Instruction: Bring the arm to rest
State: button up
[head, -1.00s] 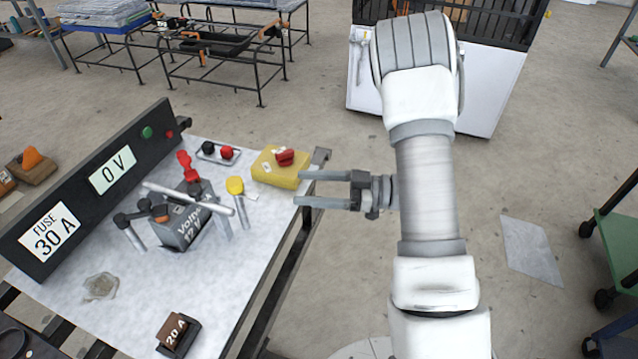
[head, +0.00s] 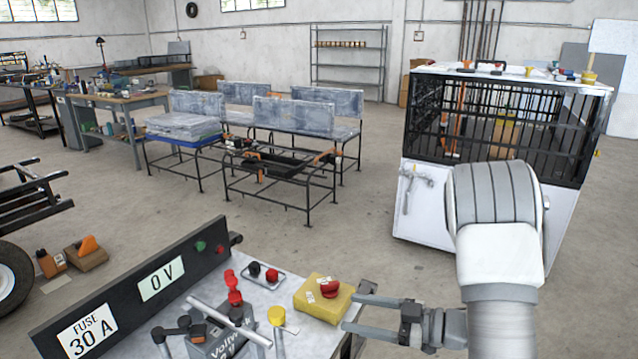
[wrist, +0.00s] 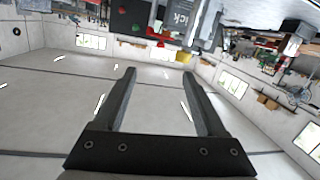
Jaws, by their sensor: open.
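My gripper (head: 362,315) is open and empty at the right end of the workbench, its two fingers apart and pointing left. It is close to the yellow box with a red button (head: 324,297), and in the picture the upper finger lies just right of it. In the wrist view my gripper (wrist: 158,85) also shows spread fingers with nothing between them. My arm stands at the lower right of the head view, bent at the top. The wrist view appears upside down, with the bench items along its top edge.
On the bench are a black panel (head: 150,285) reading 0 V and FUSE 30 A, a battery (head: 215,345), and a tray with black and red knobs (head: 263,273). A black-barred cage (head: 500,125) stands behind my arm. Open floor lies between the bench and metal frames (head: 280,175).

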jog(key=w+d+r+m+t+h, duration=0.5)
jog(key=w+d+r+t+h, duration=0.2)
jog(key=w+r+h, duration=0.3)
jog(key=s+d+r+m+h, duration=0.3)
jog(key=s+r+h, duration=0.1)
jog(key=r, duration=0.1)
jog(key=s+a+m+g+h, duration=0.15)
jog(key=s+m+g, duration=0.25)
jog(key=s, duration=0.9)
jog(key=s+a+m+g, duration=0.3)
jog(key=s, duration=1)
notch_tip(320, 180, up, 20)
jog(key=s+p, duration=0.1)
jog(key=p, duration=1.8)
jog(key=shift+a+g+p, duration=0.3)
jog(key=shift+a+p, duration=0.05)
